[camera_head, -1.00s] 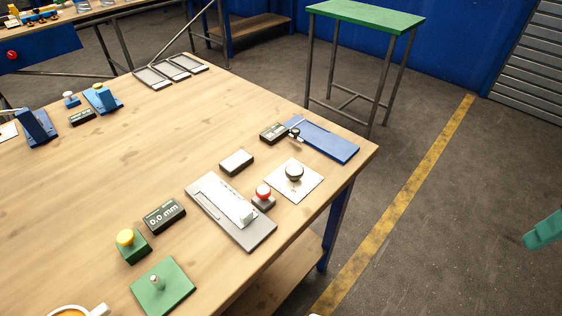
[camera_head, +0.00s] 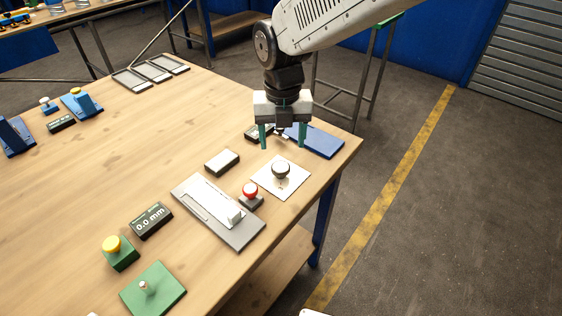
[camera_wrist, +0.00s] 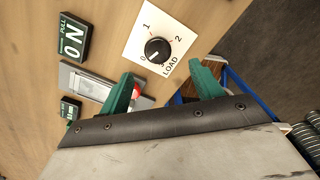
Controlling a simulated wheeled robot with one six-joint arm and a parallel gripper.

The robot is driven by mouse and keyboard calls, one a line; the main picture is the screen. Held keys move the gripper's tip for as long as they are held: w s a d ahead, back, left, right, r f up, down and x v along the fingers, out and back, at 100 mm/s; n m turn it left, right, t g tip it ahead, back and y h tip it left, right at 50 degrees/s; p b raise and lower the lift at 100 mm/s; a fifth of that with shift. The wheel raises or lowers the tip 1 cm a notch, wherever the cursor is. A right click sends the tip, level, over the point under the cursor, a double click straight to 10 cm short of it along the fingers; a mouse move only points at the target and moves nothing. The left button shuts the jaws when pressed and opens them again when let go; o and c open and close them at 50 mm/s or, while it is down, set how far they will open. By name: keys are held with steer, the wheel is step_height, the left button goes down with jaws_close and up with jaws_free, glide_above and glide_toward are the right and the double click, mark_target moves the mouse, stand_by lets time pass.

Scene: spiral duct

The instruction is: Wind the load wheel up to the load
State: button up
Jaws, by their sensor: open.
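The load wheel is a round black knob (camera_head: 281,168) on a white card (camera_head: 294,186) near the table's right edge. In the wrist view the knob (camera_wrist: 157,50) sits in a dial marked LOAD with numbers around it. Its pale pointer mark appears to lie near the 0. My gripper (camera_head: 283,142) points down above the card, a little behind the knob in the head view. Its green jaws are open with nothing between them. In the wrist view the gripper (camera_wrist: 162,72) is just below the dial, apart from the knob.
A red button (camera_head: 250,189) and a grey slide plate (camera_head: 240,240) stand left of the card. A readout showing 0 N (camera_wrist: 72,38) and one showing 0.0 mm (camera_head: 152,221) are nearby. A blue plate (camera_head: 320,141) lies behind my gripper.

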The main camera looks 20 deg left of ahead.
mark_target(280, 167)
steer(key=shift+a+f, duration=0.25)
steer(key=shift+f, duration=0.25)
step_height(280, 167, down, 7)
steer(key=c, duration=1)
